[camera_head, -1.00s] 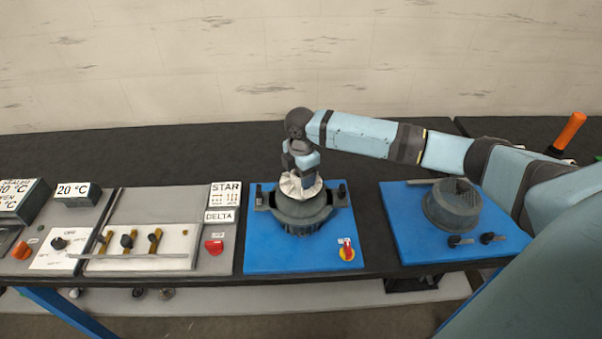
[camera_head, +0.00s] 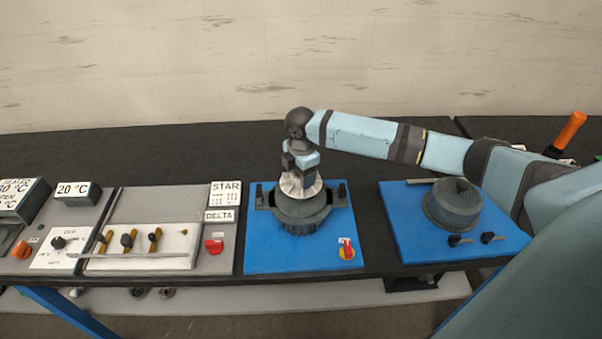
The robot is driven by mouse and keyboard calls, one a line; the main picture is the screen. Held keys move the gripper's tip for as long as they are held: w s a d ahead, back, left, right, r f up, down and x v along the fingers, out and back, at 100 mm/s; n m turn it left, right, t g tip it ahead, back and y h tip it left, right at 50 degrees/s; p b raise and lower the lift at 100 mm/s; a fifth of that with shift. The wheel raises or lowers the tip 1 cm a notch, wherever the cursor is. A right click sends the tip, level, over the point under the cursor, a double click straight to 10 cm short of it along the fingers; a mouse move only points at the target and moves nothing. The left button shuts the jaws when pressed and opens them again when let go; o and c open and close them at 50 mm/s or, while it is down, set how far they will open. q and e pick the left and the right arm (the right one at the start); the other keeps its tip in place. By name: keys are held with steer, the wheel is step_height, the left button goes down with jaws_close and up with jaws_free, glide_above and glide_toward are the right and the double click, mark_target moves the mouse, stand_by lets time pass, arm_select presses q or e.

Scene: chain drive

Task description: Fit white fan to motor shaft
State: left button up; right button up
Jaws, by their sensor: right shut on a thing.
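The white fan (camera_head: 294,190) sits at the top of the dark grey motor (camera_head: 302,213), which stands upright on a blue board in the middle of the bench. My right gripper (camera_head: 301,180) points down over the motor and is shut on the fan. The fan looks roughly level and centred on the motor. The motor shaft is hidden under the fan and gripper, so I cannot tell how far the fan is on it. My left gripper is not in view.
A second blue board (camera_head: 408,237) at the right carries a grey round housing (camera_head: 453,204). A red and yellow switch (camera_head: 346,249) is at the motor board's front right corner. Grey control panels (camera_head: 150,202) with knobs fill the left. The bench behind the motor is clear.

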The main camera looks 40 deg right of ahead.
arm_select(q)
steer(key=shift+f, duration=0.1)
arm_select(e)
steer(key=shift+f, duration=0.35)
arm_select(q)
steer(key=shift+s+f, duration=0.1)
arm_select(e)
steer(key=shift+f, duration=0.2)
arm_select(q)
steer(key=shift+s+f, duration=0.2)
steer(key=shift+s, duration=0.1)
arm_select(e)
steer(key=shift+f, duration=0.3)
steer(key=shift+f, duration=0.1)
arm_select(q)
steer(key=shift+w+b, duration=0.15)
steer(key=shift+b, duration=0.15)
arm_select(e)
steer(key=shift+f, duration=0.4)
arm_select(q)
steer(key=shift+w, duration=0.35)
arm_select(e)
steer(key=shift+f, duration=0.45)
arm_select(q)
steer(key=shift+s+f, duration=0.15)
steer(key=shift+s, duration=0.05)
arm_select(e)
steer(key=shift+f, duration=0.3)
